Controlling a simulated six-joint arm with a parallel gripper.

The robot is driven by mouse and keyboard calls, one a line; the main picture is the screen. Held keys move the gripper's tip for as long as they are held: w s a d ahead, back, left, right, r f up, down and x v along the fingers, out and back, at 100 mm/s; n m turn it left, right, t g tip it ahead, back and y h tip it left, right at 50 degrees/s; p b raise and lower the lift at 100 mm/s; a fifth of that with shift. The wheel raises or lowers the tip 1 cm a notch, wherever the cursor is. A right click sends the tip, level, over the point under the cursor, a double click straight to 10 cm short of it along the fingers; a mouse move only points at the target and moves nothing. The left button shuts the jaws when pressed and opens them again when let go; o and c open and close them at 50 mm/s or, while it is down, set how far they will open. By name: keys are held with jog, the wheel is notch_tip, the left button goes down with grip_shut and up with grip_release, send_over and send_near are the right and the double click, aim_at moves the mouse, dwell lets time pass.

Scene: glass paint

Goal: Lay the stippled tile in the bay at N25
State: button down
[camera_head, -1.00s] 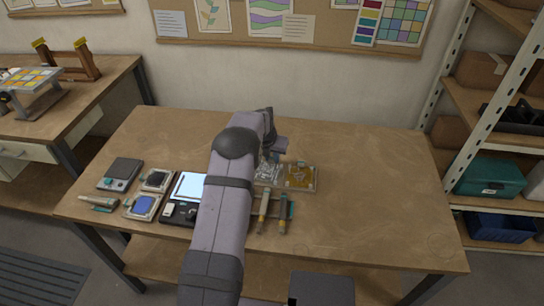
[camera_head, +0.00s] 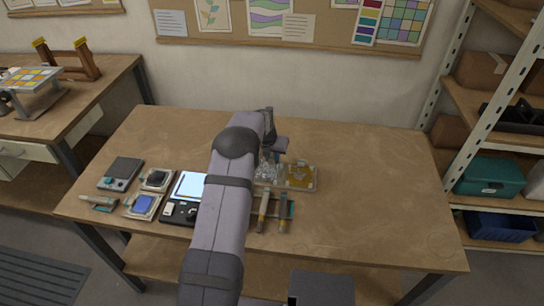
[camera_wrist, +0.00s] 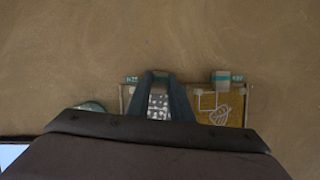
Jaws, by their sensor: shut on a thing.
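In the wrist view the stippled tile (camera_wrist: 158,106), grey with pale dots, shows between the fingers of my gripper (camera_wrist: 161,88). The fingers are shut on it, apparently at a block with a teal band at its far edge. The tile is over or in the left bay of a framed tray (camera_wrist: 125,96), beside a label that looks like N25 (camera_wrist: 131,79). I cannot tell whether it touches the bay floor. In the head view the stippled tile (camera_head: 267,170) shows below my gripper (camera_head: 277,147), partly hidden by my arm.
An amber tile with pale line drawing (camera_wrist: 219,107) fills the right bay, with a teal-banded block (camera_wrist: 220,77) at its edge. Two brush-like tools (camera_head: 283,212) lie in front. A lit panel (camera_head: 189,186) and small devices are to the left. The table's right side is clear.

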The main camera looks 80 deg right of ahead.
jog(key=shift+f, duration=0.2)
dwell(0.6)
jog(key=c, duration=1.5)
grip_release()
jog(key=shift+b+v, duration=1.1)
jog(key=shift+v, duration=2.6)
